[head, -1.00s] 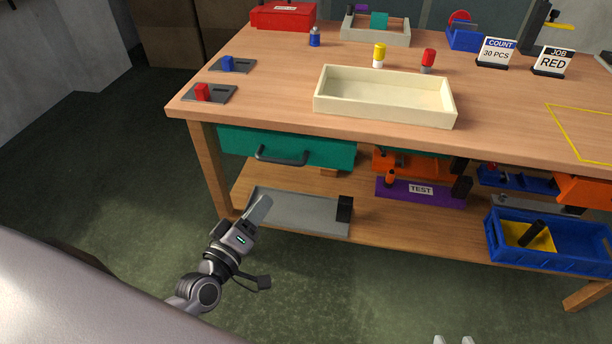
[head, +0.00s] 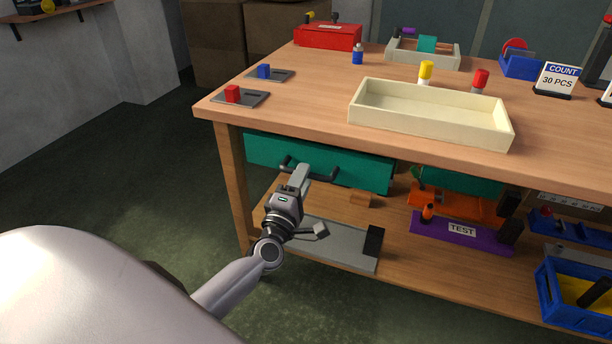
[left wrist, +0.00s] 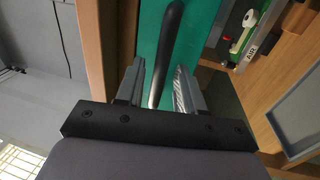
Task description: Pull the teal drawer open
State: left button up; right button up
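The teal drawer (head: 352,165) hangs under the left part of the wooden bench top and looks shut. Its dark bar handle (head: 324,176) runs across the front, partly hidden behind my left gripper (head: 304,172). In the left wrist view the teal front (left wrist: 205,28) is close ahead. The dark handle (left wrist: 167,48) stands between the two open fingers of my left gripper (left wrist: 157,85), with a gap visible on each side. I cannot tell whether the handle is fully within the fingers' depth. My right gripper is not in view.
The bench leg (head: 232,185) stands left of the drawer. Below, a grey tray (head: 330,243) lies on the lower shelf, with a purple TEST block (head: 440,229) and blue bin (head: 560,310) to the right. A cream tray (head: 430,128) sits on top. The floor left is clear.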

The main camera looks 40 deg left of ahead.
pick_arm(q)
jog(key=shift+x, duration=1.05)
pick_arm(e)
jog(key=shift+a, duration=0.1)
pick_arm(q)
grip_shut()
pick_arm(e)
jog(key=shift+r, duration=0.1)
